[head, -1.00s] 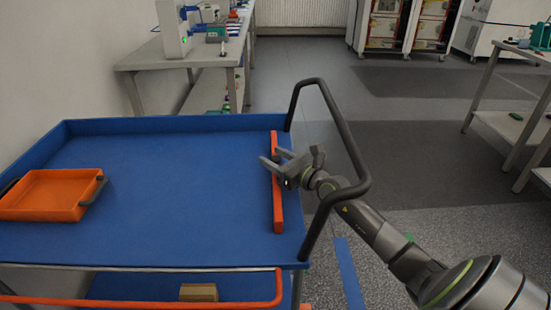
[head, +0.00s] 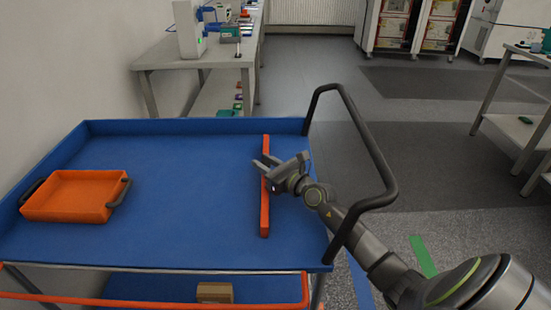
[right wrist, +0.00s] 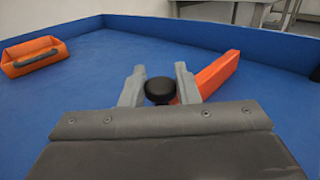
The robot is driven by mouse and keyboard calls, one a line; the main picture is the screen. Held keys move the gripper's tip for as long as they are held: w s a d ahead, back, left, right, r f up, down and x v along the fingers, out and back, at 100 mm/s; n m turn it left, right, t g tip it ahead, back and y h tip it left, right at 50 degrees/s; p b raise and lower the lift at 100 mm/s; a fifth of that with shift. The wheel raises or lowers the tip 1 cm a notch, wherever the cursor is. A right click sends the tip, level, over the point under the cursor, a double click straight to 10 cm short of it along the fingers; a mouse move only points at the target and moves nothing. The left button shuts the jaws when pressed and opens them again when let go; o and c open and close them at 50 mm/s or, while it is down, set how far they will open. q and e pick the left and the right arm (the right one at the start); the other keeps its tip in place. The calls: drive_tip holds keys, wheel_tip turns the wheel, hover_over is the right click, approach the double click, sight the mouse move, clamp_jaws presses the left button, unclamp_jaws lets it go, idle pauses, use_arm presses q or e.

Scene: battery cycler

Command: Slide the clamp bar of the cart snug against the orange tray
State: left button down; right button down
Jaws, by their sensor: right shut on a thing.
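The orange clamp bar (head: 265,215) lies across the cart's blue top, toward its right end. In the right wrist view the bar (right wrist: 218,74) runs behind the right finger. My right gripper (head: 262,166) is shut on the bar's black knob (right wrist: 160,91), which sits between the two fingers. The orange tray (head: 72,192) with dark handles stands at the cart's left end. It also shows at the upper left of the right wrist view (right wrist: 32,55). A wide strip of bare blue surface separates bar and tray. My left gripper is not in view.
The blue cart top (head: 190,170) has raised walls and is clear between bar and tray. A black push handle (head: 375,150) rises at the right end, beside my arm. A cardboard box (head: 214,292) sits on the lower shelf. A workbench (head: 205,50) stands behind.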

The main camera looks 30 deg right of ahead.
drive_tip(key=shift+w+a, duration=0.15)
drive_tip(key=shift+a, duration=0.05)
drive_tip(key=c, duration=1.1)
unclamp_jaws()
drive_tip(key=shift+d, duration=0.15)
drive_tip(key=shift+c, duration=0.2)
drive_tip(key=shift+s, duration=0.2)
